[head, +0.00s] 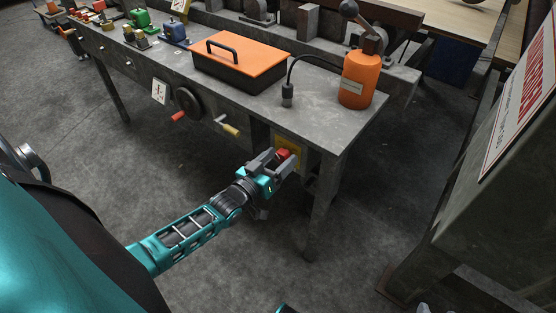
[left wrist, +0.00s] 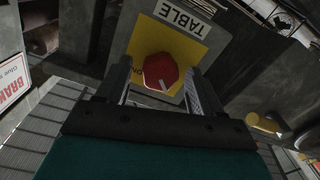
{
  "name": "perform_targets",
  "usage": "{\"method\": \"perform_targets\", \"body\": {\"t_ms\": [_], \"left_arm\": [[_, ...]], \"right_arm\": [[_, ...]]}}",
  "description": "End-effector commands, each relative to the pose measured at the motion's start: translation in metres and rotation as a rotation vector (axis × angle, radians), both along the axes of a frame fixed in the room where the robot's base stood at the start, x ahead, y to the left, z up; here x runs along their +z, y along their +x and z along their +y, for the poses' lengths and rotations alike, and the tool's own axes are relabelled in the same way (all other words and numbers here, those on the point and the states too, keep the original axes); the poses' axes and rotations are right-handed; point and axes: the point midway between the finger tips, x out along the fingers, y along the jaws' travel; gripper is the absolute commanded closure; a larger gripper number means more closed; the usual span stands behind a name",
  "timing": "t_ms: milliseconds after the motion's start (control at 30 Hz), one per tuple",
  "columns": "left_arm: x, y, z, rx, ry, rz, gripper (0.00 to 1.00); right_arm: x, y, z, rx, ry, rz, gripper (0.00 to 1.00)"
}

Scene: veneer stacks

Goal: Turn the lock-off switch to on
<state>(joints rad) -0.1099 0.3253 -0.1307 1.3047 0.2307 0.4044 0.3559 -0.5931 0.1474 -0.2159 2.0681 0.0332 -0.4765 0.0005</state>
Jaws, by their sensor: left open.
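The lock-off switch is a red knob (head: 283,154) on a yellow plate (head: 293,145) at the front of the grey bench, near its right end. In the left wrist view the red knob (left wrist: 161,72) has a short white mark at its lower part. The yellow plate (left wrist: 138,45) behind it carries a label reading TABLE, seen upside down. My left gripper (head: 284,160) is open, with its fingers on either side of the knob; I cannot tell whether they touch it. My right gripper is not in view.
The bench (head: 325,120) holds an orange-lidded box (head: 240,55) and an orange oil can (head: 360,80). A handwheel (head: 188,102) and a yellow-handled lever (head: 228,127) stick out from its front, left of the switch. A grey cabinet (head: 480,215) stands at right.

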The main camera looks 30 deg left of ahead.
Motion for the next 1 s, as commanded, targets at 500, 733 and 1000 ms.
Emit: {"method": "perform_targets", "body": {"t_ms": [500, 733, 1000], "left_arm": [[0.0001, -0.0004, -0.0001, 0.000, 0.000, -0.001, 0.73], [0.0001, -0.0005, -0.0001, 0.000, 0.000, -0.001, 0.89], [0.0006, -0.0006, -0.0001, 0.000, 0.046, -0.004, 0.89]], "right_arm": [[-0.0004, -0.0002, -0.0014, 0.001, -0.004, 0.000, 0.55], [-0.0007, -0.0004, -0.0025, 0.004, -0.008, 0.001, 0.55], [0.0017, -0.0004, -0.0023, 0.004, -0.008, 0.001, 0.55]]}}
